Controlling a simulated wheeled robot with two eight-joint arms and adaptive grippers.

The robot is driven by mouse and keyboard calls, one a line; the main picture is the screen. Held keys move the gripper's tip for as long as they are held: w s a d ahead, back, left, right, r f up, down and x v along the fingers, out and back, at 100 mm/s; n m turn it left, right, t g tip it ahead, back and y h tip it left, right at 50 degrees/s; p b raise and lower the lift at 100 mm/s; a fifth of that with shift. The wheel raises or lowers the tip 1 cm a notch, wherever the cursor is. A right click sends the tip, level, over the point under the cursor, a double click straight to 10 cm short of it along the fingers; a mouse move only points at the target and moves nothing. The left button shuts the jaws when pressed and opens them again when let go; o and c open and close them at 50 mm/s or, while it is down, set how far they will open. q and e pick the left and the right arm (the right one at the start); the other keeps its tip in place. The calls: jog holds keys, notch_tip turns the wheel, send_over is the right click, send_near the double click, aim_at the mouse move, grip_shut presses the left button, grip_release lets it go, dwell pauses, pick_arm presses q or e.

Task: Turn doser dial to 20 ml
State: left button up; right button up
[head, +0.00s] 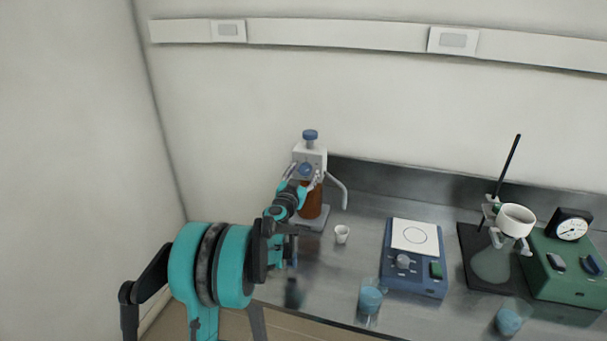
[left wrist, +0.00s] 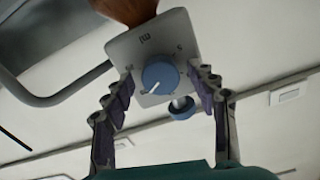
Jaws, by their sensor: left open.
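The doser (head: 311,160) stands at the back left of the bench, a white head with a blue cap on a brown bottle (head: 312,200). Its blue dial (head: 305,170) faces my left gripper (head: 303,178). In the left wrist view the dial (left wrist: 160,77) has a white pointer line on a white plate marked "ml"; the other marks are too small to read surely. My left gripper (left wrist: 163,108) is open, its fingers on either side of the dial and apart from it. My right gripper is not in view.
A small white cup (head: 342,233) stands right of the doser, below its bent spout (head: 338,188). A blue hotplate (head: 413,275), a beaker of blue liquid (head: 370,299), a flask with a funnel (head: 493,262) and a green device (head: 565,268) stand further right.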

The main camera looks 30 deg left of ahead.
pick_arm(q)
jog(key=v, duration=1.2)
